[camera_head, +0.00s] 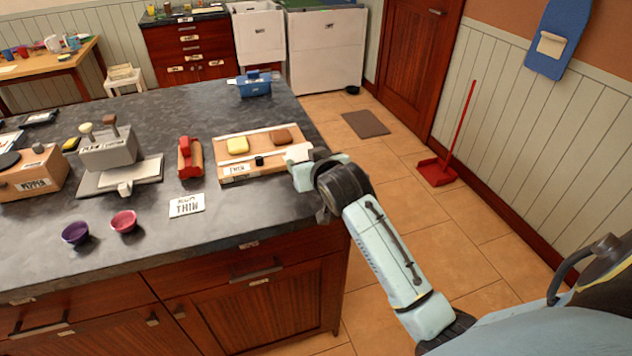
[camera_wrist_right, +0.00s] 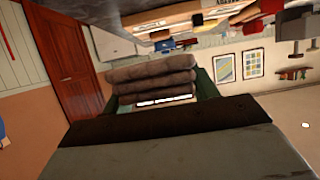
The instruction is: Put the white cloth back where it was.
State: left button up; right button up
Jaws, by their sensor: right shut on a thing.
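My right gripper (camera_head: 303,160) is at the right edge of the counter, by the right end of the wooden tray (camera_head: 228,180) labelled "THIN". It is shut on a small white folded thing, seemingly the white cloth (camera_head: 296,151). In the right wrist view the cloth (camera_wrist_right: 152,82) shows as a thick stack of folds between the fingers (camera_wrist_right: 158,90), grey-brown in shade. I cannot tell whether it touches the tray or the counter. On the tray lie a yellow sponge (camera_head: 238,145) and a brown block (camera_head: 281,137). My left gripper is out of view.
The dark counter (camera_head: 240,215) holds a red tool (camera_head: 190,158), a "THIN" card (camera_head: 187,205), two small bowls (camera_head: 124,221), a grey machine (camera_head: 110,150) and a blue container (camera_head: 253,85). The tiled floor right of the counter is mostly clear, with a red dustpan (camera_head: 437,172) by the wall.

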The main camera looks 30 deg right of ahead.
jog(key=shift+w+d+f+m+h, duration=0.15)
jog(key=shift+w+d, duration=0.2)
jog(key=shift+d, duration=0.25)
jog(key=shift+w+d+m+h, duration=0.15)
jog(key=shift+w+d, duration=0.2)
jog(key=shift+d, duration=0.2)
send_over(314, 194)
notch_tip(314, 194, down, 4)
jog(key=shift+d+f+b, duration=0.1)
jog(key=shift+f+b, duration=0.15)
jog(key=shift+b, duration=0.05)
jog(key=shift+f, duration=0.6)
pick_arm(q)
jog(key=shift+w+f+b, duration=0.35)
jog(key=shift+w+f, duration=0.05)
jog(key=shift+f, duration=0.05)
pick_arm(e)
jog(key=shift+f, duration=1.65)
jog(key=shift+f, duration=0.1)
jog(key=o, duration=0.8)
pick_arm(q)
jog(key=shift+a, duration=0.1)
pick_arm(e)
jog(key=shift+o, duration=0.2)
